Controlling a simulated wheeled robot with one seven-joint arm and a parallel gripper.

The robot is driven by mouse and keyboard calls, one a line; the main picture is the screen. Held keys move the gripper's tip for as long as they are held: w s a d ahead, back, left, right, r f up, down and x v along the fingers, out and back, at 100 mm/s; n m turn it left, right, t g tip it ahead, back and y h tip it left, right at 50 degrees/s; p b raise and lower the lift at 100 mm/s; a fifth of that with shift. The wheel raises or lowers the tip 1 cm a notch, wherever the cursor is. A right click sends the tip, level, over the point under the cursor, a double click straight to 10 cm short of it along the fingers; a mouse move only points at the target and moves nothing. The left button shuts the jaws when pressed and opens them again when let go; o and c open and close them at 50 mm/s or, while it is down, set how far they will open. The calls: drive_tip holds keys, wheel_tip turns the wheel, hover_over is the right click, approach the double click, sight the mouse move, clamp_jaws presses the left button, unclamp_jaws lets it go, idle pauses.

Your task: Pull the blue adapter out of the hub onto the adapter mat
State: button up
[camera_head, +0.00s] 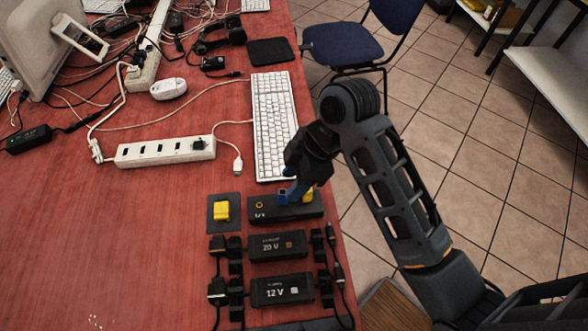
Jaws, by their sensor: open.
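The blue adapter (283,197) is a small blue block standing at the top of the black hub (262,212), near the table's right edge. My gripper (295,189) is open and reaches down over the hub, right at the blue adapter. The gripper body hides part of the hub's top, and I cannot tell whether the fingers touch the adapter. Another yellow piece (308,195) shows on the hub just right of my gripper. A small dark square mat (223,198), likely the adapter mat, lies left of the hub with a yellow block (221,211) on it.
Two black power bricks (262,246) marked 20 V and 12 V lie below the hub, with cables on both sides. A white keyboard (272,120) lies behind my gripper. A white power strip (165,151) is to the left. The red table's lower left is mostly clear.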

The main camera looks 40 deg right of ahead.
sight(285, 191)
drive_tip(key=shift+x, duration=3.1)
drive_tip(key=shift+c, duration=0.3)
clamp_jaws()
